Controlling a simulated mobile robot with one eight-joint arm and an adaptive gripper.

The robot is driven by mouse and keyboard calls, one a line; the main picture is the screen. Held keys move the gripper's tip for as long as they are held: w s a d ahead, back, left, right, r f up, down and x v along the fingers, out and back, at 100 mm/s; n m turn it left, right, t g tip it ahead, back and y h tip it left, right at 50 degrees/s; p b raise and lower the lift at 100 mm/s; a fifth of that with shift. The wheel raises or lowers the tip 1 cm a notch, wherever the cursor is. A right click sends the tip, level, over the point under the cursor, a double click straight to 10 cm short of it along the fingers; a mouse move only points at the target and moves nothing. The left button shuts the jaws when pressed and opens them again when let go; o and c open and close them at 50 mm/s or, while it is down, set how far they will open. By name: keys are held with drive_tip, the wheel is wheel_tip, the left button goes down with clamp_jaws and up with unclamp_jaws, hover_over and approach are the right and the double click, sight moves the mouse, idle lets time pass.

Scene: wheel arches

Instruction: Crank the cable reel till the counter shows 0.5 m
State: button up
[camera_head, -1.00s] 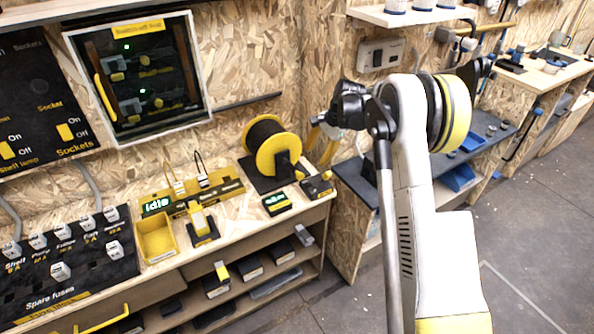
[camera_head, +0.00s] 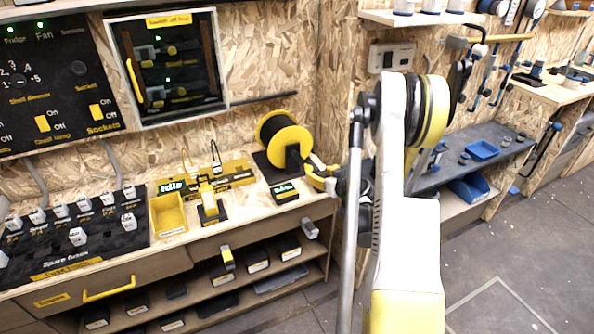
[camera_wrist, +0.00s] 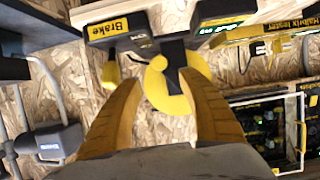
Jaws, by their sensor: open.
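The cable reel (camera_head: 267,127), with yellow flanges and dark cable, stands on a dark base at the bench's right end. It also shows in the wrist view (camera_wrist: 160,92). The counter (camera_head: 285,190) is a small box with a green display in front of the reel; its digits are too small to read. In the wrist view the counter (camera_wrist: 222,28) is at the top. My gripper (camera_head: 322,174) is open just right of the reel. In the wrist view its yellow fingers (camera_wrist: 162,82) straddle the view of the reel and its dark stand. The crank handle is not clearly distinguishable.
A black box labelled Brake (camera_wrist: 118,27) is close to my fingers, with a yellow piece (camera_wrist: 110,75) near it. A yellow tray (camera_head: 168,215) and a yellow tester (camera_head: 210,205) stand left of the counter. A shelf (camera_head: 480,150) with blue trays is at right.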

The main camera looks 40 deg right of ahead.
sight(310, 169)
drive_tip(key=b+x, duration=0.2)
drive_tip(key=x, duration=0.7)
drive_tip(key=shift+f, duration=0.1)
drive_tip(key=shift+w, duration=0.25)
clamp_jaws()
